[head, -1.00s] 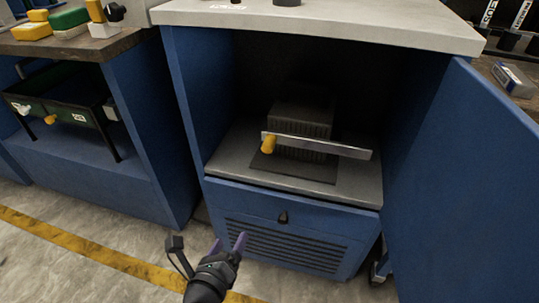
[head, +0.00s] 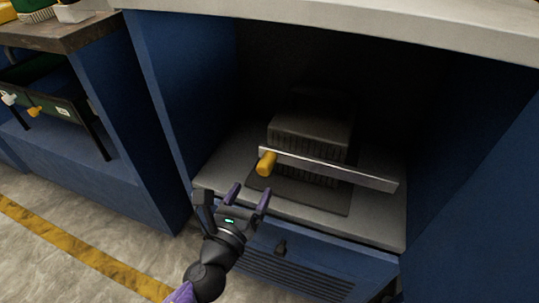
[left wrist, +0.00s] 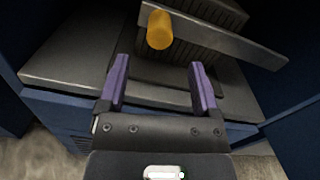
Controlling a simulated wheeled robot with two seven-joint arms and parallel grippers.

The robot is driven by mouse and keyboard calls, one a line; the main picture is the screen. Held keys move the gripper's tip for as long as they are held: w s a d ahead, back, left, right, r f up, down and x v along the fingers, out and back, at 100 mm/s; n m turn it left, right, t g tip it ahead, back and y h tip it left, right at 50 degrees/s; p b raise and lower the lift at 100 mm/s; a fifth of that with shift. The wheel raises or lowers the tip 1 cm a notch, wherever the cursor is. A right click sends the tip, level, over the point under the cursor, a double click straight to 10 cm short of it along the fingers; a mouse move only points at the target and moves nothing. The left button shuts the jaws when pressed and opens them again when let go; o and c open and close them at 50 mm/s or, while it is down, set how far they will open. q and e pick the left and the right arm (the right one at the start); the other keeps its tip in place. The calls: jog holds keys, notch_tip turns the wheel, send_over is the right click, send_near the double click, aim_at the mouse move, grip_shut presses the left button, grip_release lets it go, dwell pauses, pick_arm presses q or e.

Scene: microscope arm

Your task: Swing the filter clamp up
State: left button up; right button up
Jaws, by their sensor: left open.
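The filter clamp is a flat metal bar (head: 330,170) with a yellow knob (head: 266,163) at its left end. It lies nearly level across the front of a dark ribbed filter block (head: 311,128) inside the blue cabinet. In the left wrist view the knob (left wrist: 159,30) and bar (left wrist: 215,35) show ahead of the fingers. My left gripper (head: 250,193) is open and empty, in front of the shelf, below and a little left of the knob. It does not touch the knob. My right gripper is not in view.
The block stands on a dark plate on the grey shelf (head: 225,180). The cabinet's side wall (head: 180,90) is left and its open door (head: 480,200) right. The floor at left is clear.

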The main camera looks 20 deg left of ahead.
aim_at(262, 171)
pick_arm(q)
jog(key=w+b, duration=0.1)
jog(key=w, duration=0.7)
jog(key=shift+w+d, duration=0.1)
jog(key=shift+w, duration=0.1)
grip_shut()
dwell(1.0)
